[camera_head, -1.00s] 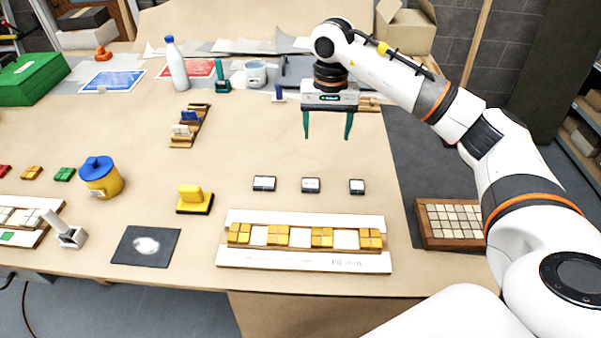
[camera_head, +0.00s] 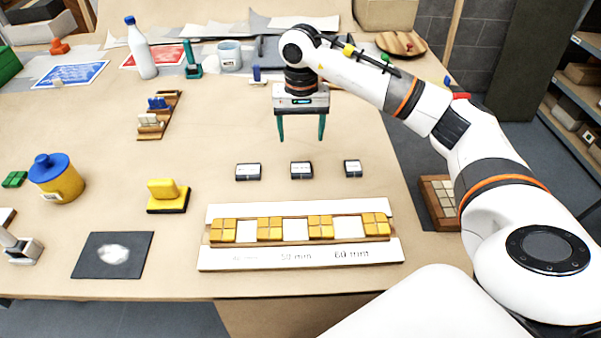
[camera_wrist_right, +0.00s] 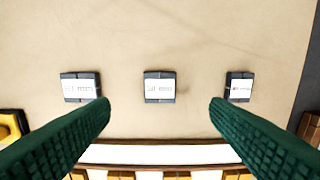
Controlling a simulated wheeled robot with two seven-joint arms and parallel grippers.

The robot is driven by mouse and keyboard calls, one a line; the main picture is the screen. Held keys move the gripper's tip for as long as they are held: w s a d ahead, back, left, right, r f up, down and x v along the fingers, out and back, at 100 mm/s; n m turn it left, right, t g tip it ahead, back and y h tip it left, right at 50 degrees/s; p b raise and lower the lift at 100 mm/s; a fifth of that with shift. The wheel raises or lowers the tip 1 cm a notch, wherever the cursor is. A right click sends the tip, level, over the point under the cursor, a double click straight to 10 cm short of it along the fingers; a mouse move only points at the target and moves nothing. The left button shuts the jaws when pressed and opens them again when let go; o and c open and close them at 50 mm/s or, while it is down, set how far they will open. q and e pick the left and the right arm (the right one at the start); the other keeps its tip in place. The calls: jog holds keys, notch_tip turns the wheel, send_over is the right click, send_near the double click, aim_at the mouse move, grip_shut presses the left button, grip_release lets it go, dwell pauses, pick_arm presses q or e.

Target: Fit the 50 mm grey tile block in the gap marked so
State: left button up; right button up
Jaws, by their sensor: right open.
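Three small dark grey blocks with white labels lie in a row: left (camera_head: 248,171), middle (camera_head: 301,170) and right (camera_head: 352,168). Their print is too small to read surely. The wrist view shows the left (camera_wrist_right: 81,87), middle (camera_wrist_right: 159,86) and right (camera_wrist_right: 239,88) blocks. A white mosaic panel (camera_head: 225,262) lies in front, with yellow tile groups and three gaps; the middle gap (camera_head: 295,230) sits above the print "50 mm". My right gripper (camera_head: 301,138) is open and empty, above and behind the middle block. Its fingers (camera_wrist_right: 160,108) straddle that block in the wrist view.
A yellow float (camera_head: 167,195), a dark mat (camera_head: 112,256) and a yellow pot with blue lid (camera_head: 58,180) stand to the left. A tile tray (camera_head: 438,203) is at the right edge. A wooden rack (camera_head: 158,117) stands farther back. Table around the blocks is clear.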

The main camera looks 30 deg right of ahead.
send_over(301, 166)
notch_tip(301, 166, down, 5)
jog(key=shift+s+r+p, duration=0.1)
jog(key=shift+r+p, duration=0.05)
jog(key=shift+p, duration=0.3)
notch_tip(301, 166, down, 5)
jog(key=shift+a+r+p, duration=0.1)
jog(key=shift+p, duration=0.9)
jog(key=shift+f, duration=0.3)
jog(key=c, duration=1.1)
